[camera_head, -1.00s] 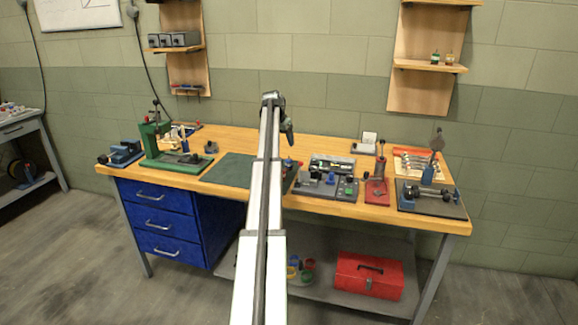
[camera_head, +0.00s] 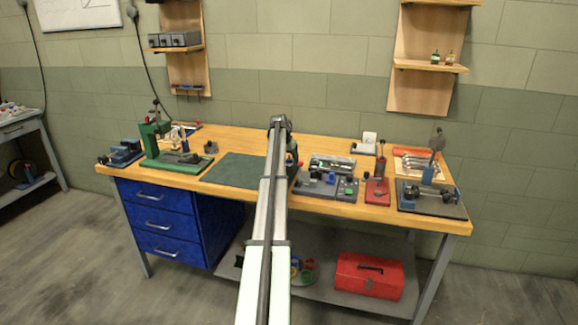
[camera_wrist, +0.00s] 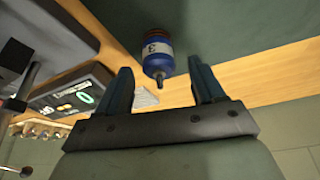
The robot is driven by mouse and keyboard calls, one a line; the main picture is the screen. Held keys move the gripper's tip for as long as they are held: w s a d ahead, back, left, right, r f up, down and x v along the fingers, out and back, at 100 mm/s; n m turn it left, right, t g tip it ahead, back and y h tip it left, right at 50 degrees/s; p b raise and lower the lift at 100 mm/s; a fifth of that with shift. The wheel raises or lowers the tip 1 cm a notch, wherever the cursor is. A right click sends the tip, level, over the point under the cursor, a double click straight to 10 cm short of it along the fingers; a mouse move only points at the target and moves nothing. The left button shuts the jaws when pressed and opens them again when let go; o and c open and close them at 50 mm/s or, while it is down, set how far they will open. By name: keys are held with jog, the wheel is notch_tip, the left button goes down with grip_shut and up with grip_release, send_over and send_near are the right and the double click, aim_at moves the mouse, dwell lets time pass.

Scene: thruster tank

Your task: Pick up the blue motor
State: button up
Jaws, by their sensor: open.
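The blue motor (camera_wrist: 157,63) shows in the wrist view. It has a white band with a dark mark and a small shaft at one end. My gripper (camera_wrist: 161,72) is open, with one finger on each side of the motor in the picture and a visible gap to each. I cannot tell how far the motor is beyond the fingertips. In the head view my arm crosses the bench and hides the motor. Only a little of my gripper (camera_head: 292,152) shows there, beside the arm's far end.
A dark green mat (camera_head: 238,170) lies on the wooden bench (camera_head: 345,211). Right of my arm are a grey control box (camera_head: 318,186) and a red-based press (camera_head: 377,190). A green press (camera_head: 170,160) stands at the left. A tool fixture (camera_head: 432,200) sits at the right end.

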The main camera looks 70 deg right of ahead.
jog(key=shift+d+f, duration=0.1)
jog(key=shift+f, duration=0.2)
jog(key=c, duration=1.2)
jog(key=shift+r, duration=0.15)
jog(key=shift+r, duration=0.55)
notch_tip(320, 180, up, 7)
jog(key=shift+f, duration=0.1)
jog(key=s+a+r+m, duration=0.15)
jog(key=s+a, duration=0.25)
jog(key=s, duration=0.8)
jog(key=shift+n, duration=0.75)
jog(key=a, duration=0.2)
jog(key=s+a, duration=0.1)
jog(key=a, duration=0.1)
jog(key=s+a+f, duration=0.1)
jog(key=a, duration=0.1)
jog(key=shift+s+a, duration=0.2)
jog(key=shift+a, duration=0.05)
